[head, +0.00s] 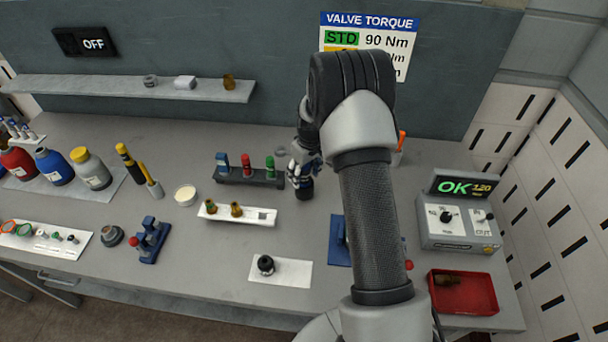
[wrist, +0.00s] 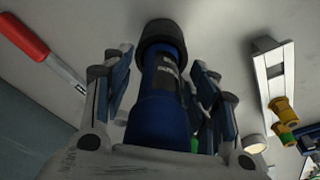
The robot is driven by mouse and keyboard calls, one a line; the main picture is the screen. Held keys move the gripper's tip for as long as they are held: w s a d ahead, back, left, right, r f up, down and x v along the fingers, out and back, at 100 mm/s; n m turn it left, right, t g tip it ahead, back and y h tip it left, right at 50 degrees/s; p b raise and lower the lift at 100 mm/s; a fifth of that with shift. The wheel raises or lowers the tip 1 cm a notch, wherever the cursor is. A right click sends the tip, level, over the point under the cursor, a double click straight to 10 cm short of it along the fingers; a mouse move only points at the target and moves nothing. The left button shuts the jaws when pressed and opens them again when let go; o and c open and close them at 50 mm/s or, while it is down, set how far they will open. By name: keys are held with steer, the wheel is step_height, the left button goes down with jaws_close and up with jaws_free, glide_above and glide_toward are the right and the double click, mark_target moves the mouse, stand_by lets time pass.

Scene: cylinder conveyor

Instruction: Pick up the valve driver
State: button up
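The valve driver appears to be the blue tool with a thick black end (wrist: 158,100) in the wrist view. It lies between the two fingers of my gripper (wrist: 163,85). Narrow gaps show beside it, so the fingers look open around it rather than closed on it. In the head view my gripper (head: 302,168) points down behind my forearm, just right of the socket rack. The tool's dark end (head: 303,189) shows below the fingers, at or close above the bench. My arm hides part of the area to the right.
A dark rack (head: 250,178) with blue, red and green pieces stands close left of the gripper. A white tray (head: 262,216) with brass fittings lies in front. A controller box (head: 458,222) and red bin (head: 480,292) are at the right.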

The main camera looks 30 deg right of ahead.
jaws_close()
stand_by(0.5)
